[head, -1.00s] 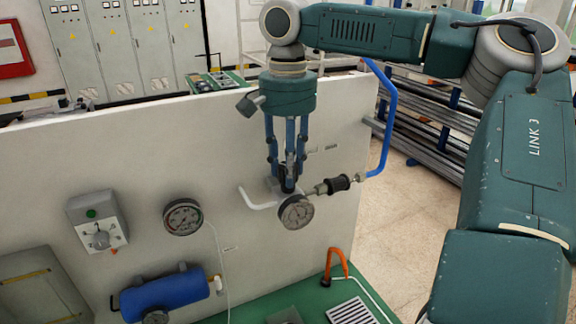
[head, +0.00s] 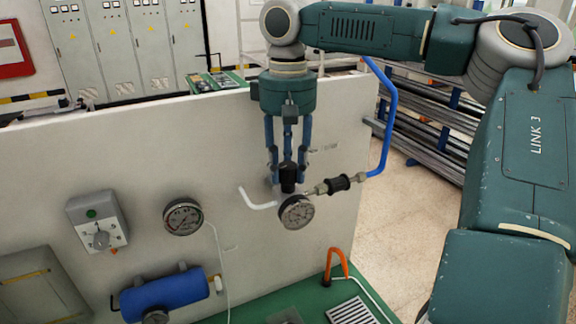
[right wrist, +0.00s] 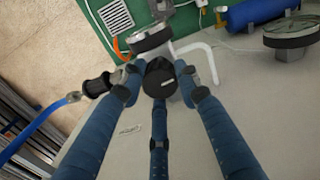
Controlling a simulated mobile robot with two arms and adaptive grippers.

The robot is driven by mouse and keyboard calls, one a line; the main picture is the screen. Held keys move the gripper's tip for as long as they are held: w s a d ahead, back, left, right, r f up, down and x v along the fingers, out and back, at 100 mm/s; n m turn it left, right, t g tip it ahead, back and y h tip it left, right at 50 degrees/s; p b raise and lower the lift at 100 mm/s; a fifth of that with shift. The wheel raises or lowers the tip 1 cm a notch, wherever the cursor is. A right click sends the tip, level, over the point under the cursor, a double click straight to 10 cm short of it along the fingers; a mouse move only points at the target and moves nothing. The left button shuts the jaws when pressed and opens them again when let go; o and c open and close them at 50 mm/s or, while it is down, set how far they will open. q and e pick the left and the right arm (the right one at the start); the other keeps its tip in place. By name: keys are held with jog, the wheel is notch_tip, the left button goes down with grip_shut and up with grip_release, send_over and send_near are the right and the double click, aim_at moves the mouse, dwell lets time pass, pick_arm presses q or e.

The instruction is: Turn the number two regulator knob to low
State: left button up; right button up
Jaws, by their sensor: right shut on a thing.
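The black regulator knob (head: 288,183) stands on top of the regulator on the white panel (head: 140,150), just above a round gauge (head: 296,212). My right gripper (head: 287,168) points down at it with its three blue fingers shut around the knob. In the right wrist view the fingertips close around the knob (right wrist: 160,78), and a pale mark shows on its top. I cannot read the knob's setting or number. My left gripper is not in view.
A black inline fitting (head: 340,183) and a blue hose (head: 388,120) run right from the regulator. Another gauge (head: 183,216), a grey switch box (head: 97,222) and a blue tank (head: 163,292) are on the left. An orange hook (head: 336,264) rises from the green bench below.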

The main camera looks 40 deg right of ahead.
aim_at(288, 165)
jog(key=n, duration=0.4)
jog(key=shift+n, duration=0.3)
jog(key=n, duration=0.3)
jog(key=shift+n, duration=0.3)
jog(key=n, duration=0.4)
jog(key=shift+n, duration=2.2)
jog(key=o, duration=1.1)
jog(key=shift+o, duration=0.2)
notch_tip(288, 165, up, 12)
